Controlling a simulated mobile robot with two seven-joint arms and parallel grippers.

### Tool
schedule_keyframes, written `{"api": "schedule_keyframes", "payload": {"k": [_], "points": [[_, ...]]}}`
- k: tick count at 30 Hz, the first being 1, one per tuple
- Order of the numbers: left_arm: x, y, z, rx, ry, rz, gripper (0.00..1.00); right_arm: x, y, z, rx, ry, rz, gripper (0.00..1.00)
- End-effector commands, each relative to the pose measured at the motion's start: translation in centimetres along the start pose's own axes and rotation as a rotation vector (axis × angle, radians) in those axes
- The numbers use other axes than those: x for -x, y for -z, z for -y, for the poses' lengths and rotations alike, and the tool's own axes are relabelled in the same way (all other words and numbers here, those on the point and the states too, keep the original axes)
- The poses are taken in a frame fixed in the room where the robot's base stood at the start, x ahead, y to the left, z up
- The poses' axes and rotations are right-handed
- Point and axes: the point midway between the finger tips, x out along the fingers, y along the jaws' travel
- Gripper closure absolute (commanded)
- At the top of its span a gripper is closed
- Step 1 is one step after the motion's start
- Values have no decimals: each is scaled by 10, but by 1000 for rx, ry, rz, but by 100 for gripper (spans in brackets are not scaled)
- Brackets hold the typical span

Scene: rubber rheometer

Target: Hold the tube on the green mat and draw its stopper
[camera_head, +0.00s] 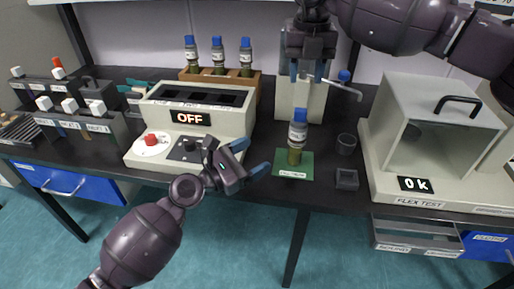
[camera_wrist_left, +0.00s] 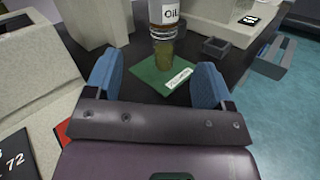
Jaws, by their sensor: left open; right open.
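The tube (camera_head: 296,138) stands upright on the green mat (camera_head: 306,168), with a white label and amber-brown contents in its lower part. Its blue stopper (camera_head: 299,115) is in its top. In the left wrist view the tube (camera_wrist_left: 168,22) stands ahead, beyond the fingers, its label reading "OIL"; its top is cut off there. My left gripper (camera_head: 250,156) is open and empty, left of the tube and apart from it, its blue fingers pointing towards it. My right gripper (camera_head: 307,73) is open above and behind the tube, fingers pointing down, apart from the stopper.
A beige device (camera_head: 302,100) with a metal lever stands behind the tube. A dark cup (camera_head: 346,144) and small square tray (camera_head: 347,179) are right of the mat. The machine reading "OFF" (camera_head: 190,118) is left, the "OK" machine (camera_head: 415,184) right. A wooden rack (camera_head: 258,85) holds blue-capped tubes.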

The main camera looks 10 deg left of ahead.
Motion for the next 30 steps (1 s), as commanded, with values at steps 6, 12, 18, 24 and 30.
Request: {"api": "schedule_keyframes", "payload": {"k": [6,12,18,24,30], "points": [[-20,3,-10,165,150,-62,24,0,0,0,0,0,0,57],[-28,3,-13,218,191,-86,24,0,0,0,0,0,0,57],[-48,4,-9,219,193,-85,24,0,0,0,0,0,0,57],[-80,6,-2,217,192,-85,24,0,0,0,0,0,0,57],[-108,8,3,218,191,-86,24,0,0,0,0,0,0,57]]}}
